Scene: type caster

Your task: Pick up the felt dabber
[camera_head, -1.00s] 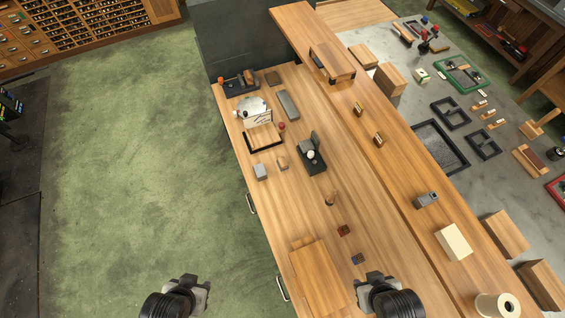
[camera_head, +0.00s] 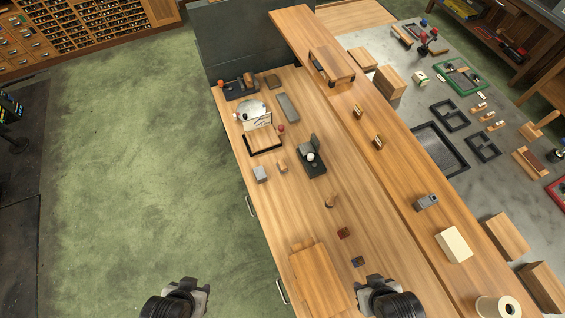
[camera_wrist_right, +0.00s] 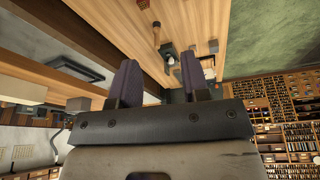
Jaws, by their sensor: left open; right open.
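A small upright wooden-handled piece (camera_head: 330,201), which looks like the felt dabber, stands on the wooden bench right of its middle; its lower end is too small to make out. It seems to show in the right wrist view (camera_wrist_right: 156,30), beyond my fingers. My right gripper (camera_head: 371,282) is open and empty over the near end of the bench, well short of the piece. Its two fingers show apart in the right wrist view (camera_wrist_right: 158,78). My left gripper (camera_head: 192,285) is open and empty over the green floor, left of the bench.
A small brown-red block (camera_head: 343,233) and a dark block (camera_head: 358,262) lie between the piece and my right gripper. A wooden box (camera_head: 316,277) is at the near left. A dark caster-like device (camera_head: 312,160) stands farther back. A raised shelf (camera_head: 400,190) runs along the right.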

